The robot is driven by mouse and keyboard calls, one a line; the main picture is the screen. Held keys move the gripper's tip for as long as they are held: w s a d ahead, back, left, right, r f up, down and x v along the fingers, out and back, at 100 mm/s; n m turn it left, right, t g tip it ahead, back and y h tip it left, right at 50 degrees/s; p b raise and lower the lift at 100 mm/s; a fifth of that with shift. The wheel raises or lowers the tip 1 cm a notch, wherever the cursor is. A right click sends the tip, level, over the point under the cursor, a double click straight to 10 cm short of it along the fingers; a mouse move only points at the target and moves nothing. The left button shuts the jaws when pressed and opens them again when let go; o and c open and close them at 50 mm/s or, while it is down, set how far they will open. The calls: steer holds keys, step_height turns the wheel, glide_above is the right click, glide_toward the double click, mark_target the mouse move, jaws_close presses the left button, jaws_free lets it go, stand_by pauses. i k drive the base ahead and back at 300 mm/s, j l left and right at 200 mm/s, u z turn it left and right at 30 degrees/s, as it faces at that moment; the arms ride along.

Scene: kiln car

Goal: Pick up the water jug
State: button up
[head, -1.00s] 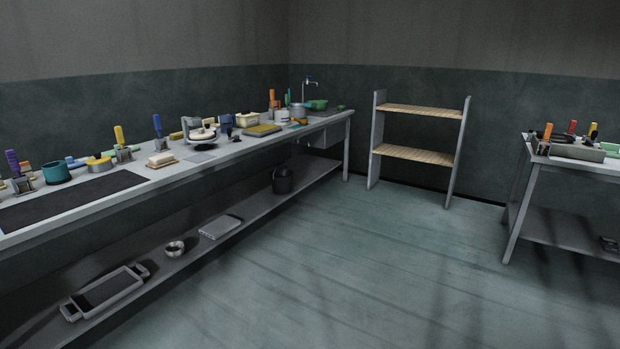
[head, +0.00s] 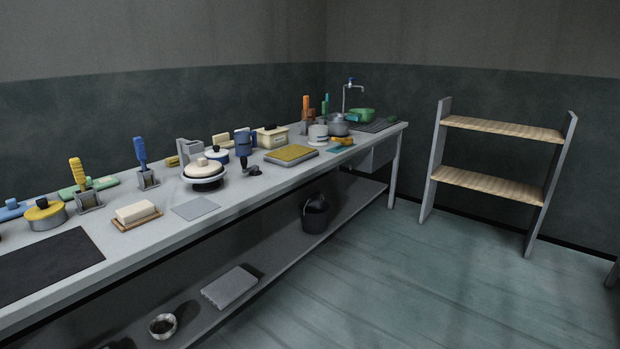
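I cannot pick out the water jug for certain at this size. A small pale pot-like vessel (head: 318,135) and a grey rounded vessel (head: 338,125) stand near the far end of the long bench (head: 75,268), close to the sink tap (head: 350,84). A dark bucket-like vessel (head: 315,214) stands on the bench's lower shelf. My gripper is not in view.
The bench runs along the left wall and holds several tools, a soap-like block (head: 136,212) and a yellow-topped tray (head: 291,154). A shelf rack (head: 500,179) stands by the back wall. The floor (head: 430,290) between is clear.

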mark_target(242, 141)
steer(key=i+l, duration=0.15)
steer(key=i, duration=1.95)
steer(key=i+u, duration=0.45)
steer(key=i+l+u, duration=0.25)
steer(key=i+u, duration=0.2)
steer(key=i+l+u, duration=0.65)
steer(key=i, duration=0.3)
steer(key=i+l+u, duration=0.25)
steer(key=i+l, duration=0.15)
